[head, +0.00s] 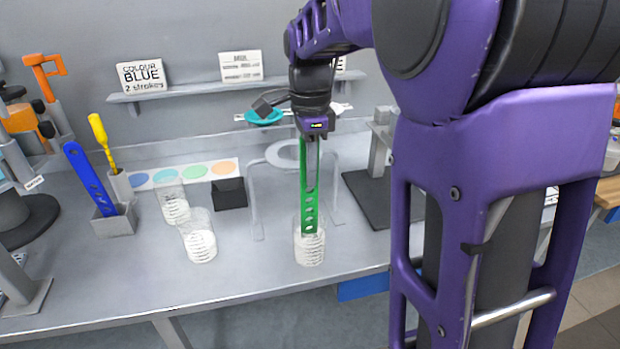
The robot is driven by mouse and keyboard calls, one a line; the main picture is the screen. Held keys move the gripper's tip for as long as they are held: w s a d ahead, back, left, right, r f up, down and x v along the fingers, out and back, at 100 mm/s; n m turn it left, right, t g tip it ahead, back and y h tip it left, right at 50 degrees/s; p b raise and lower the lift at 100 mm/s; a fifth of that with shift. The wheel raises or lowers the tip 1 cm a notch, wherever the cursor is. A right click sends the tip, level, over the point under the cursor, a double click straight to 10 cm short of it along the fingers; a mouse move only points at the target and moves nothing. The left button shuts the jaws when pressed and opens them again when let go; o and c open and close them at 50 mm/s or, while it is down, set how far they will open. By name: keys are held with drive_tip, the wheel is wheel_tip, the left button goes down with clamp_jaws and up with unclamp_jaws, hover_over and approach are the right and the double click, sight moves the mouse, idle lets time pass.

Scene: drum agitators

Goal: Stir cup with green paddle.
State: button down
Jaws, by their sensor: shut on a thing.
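The green paddle (308,190) hangs upright from my gripper (312,140), long, flat and pierced with holes. My gripper is shut on its upper end. The paddle's lower end reaches the mouth of a clear cup (309,245) with white contents near the front edge of the bench. The tip overlaps the cup's rim; how deep it goes is hard to tell. Two similar cups stand to the left, one nearer (200,246) and one behind it (174,206).
A blue paddle (90,180) and a yellow tool (101,140) stand in grey holders at left. A clear arch (254,205) stands behind the cup, near a black block (230,193). A dark-based stand (370,198) is to the right. A sign (141,76) reads "COLOUR BLUE 2 strokes".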

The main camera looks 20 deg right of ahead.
wheel_tip(320, 180, up, 11)
drive_tip(key=shift+f, duration=0.1)
drive_tip(key=shift+r, duration=0.25)
idle(0.5)
